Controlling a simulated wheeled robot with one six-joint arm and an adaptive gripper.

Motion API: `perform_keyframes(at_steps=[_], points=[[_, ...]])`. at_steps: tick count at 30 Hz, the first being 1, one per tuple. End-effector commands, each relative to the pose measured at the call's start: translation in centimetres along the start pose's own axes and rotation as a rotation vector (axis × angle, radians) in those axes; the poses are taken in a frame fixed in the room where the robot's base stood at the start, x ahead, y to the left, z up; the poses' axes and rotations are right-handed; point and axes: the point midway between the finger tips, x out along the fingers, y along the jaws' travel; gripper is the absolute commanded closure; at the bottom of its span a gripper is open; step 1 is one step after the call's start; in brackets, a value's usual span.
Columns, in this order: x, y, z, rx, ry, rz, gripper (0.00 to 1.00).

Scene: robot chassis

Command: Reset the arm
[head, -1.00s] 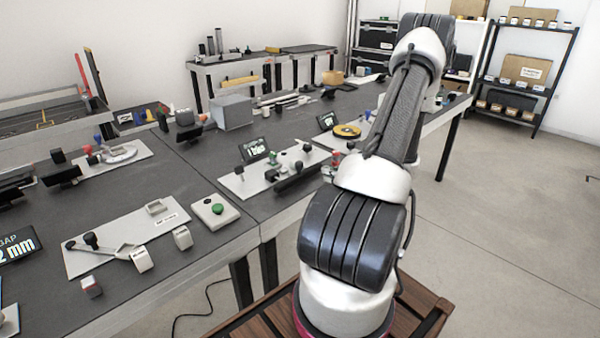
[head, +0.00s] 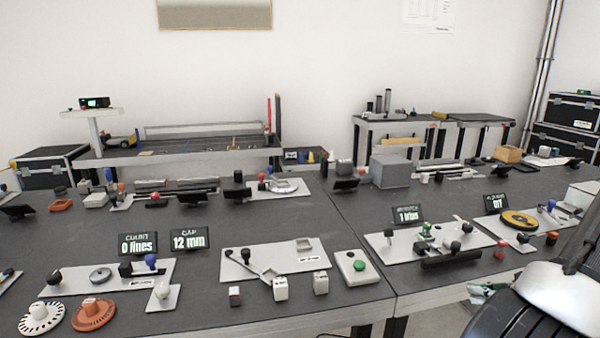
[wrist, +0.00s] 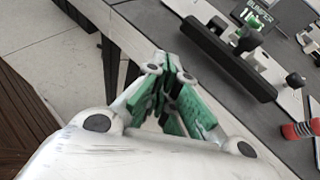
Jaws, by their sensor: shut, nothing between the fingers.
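My gripper (wrist: 172,72) shows in the wrist view, its green fingers closed together with nothing between them. It is beside the table's front edge, with pale floor to its left and the table top to its right. A dark bar on a light plate (wrist: 262,62) lies to the right of the fingers, apart from them. In the head view my arm fills only the lower right corner, and a small green and white part beside it looks like my gripper (head: 487,292).
The dark work table (head: 200,222) carries several fixture plates, a button box with a green button (head: 355,266), a grey box (head: 397,167) and display signs. A yellow-rimmed disc (head: 519,220) lies at the right. A red and black part (wrist: 299,130) shows in the wrist view.

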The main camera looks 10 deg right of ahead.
Motion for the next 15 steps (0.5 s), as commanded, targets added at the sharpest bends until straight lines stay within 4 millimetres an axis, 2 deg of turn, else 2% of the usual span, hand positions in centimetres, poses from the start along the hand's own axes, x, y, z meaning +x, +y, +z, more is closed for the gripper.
perform_keyframes(at_steps=[3, 9, 12, 15], points=[[-1.5, 3.9, 2.7, -0.201, 0.060, 0.197, 1.00], [-5.2, 9.1, 6.9, -0.616, 0.184, 0.544, 1.00], [-7.5, 10.8, 9.1, -0.860, 0.257, 0.715, 1.00], [-9.5, 11.6, 11.3, -1.105, 0.329, 0.861, 1.00]])
